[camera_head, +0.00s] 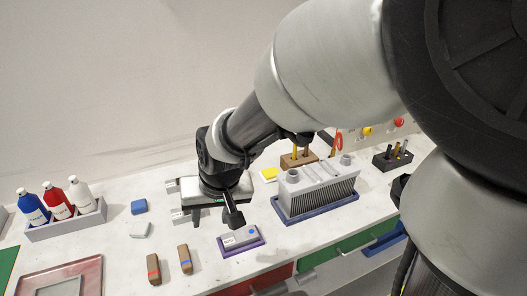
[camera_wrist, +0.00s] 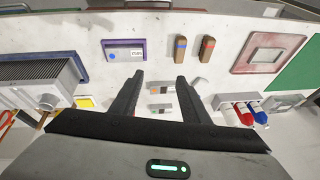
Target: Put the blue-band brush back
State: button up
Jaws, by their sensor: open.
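The blue-band brush (camera_head: 185,259), a brown block with a blue band, stands or lies on the white bench at the front. It also shows in the wrist view (camera_wrist: 180,49), beyond the fingertips. A similar red-band brush (camera_head: 153,269) is just left of it in the head view. My gripper (camera_wrist: 158,82) is open and empty, apart from both brushes. In the head view it is above the bench, behind and to the right of the blue-band brush. Small grey pieces (camera_wrist: 160,88) show between the fingers, beyond them. I cannot tell which place is the brush's own.
A purple tray (camera_head: 258,244) holds a grey part. A finned grey block (camera_head: 320,188) is on a blue tray to the right. Bare bench surrounds the brushes.

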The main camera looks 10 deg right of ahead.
jog(key=s+d+r+t+h, duration=0.1)
jog(key=s+d+r, duration=0.5)
jog(key=d, duration=0.2)
jog(key=s+d+r+m+h, duration=0.1)
jog(key=s+d+r, duration=0.5)
jog(key=d, duration=0.3)
jog(key=shift+s+r+t, duration=0.2)
jog(key=shift+t, duration=0.2)
jog(key=shift+r+p, duration=1.2)
jog(key=shift+r, duration=0.05)
